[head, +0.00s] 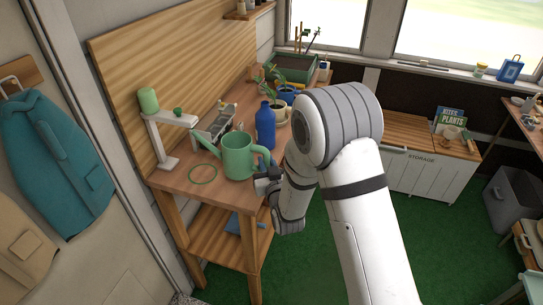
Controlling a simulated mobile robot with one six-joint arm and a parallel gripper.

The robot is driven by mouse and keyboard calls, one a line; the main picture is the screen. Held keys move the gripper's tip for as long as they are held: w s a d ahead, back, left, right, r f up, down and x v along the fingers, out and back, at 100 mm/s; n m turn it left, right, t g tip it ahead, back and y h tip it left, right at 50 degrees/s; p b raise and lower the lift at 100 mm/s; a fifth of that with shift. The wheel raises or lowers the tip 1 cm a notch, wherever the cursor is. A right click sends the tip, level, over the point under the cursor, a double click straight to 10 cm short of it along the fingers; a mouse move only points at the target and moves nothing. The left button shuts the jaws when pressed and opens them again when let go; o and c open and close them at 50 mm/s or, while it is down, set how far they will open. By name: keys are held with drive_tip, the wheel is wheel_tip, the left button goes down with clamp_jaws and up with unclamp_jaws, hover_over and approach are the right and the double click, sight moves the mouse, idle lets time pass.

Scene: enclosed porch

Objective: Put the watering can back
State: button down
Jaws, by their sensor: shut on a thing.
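The green watering can (238,158) is upright at the near right end of the wooden workbench (220,194), its spout pointing left. My gripper (263,175) is at the can's right side and shut on it, at the handle. The fingertips are small and partly hidden, and I cannot tell whether the can's base touches the bench top. A thin green ring (203,174) lies on the bench just left of the can.
A white stand (160,140) with a green top is left of the ring. A grey rack (212,128) and a blue bottle (265,127) stand behind the can. Potted plants and a green planter (294,67) are farther back. The green floor right of the bench is open.

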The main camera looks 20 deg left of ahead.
drive_tip(key=shift+w+a, duration=0.35)
drive_tip(key=shift+a, duration=0.05)
wheel_tip(320, 180, down, 3)
drive_tip(key=shift+d+f, duration=0.1)
drive_tip(key=shift+f, duration=0.05)
drive_tip(key=shift+f+b, duration=0.2)
drive_tip(key=shift+b, duration=0.1)
drive_tip(key=c, duration=1.3)
unclamp_jaws()
drive_tip(key=shift+r+p, duration=0.2)
drive_tip(key=shift+p, duration=0.15)
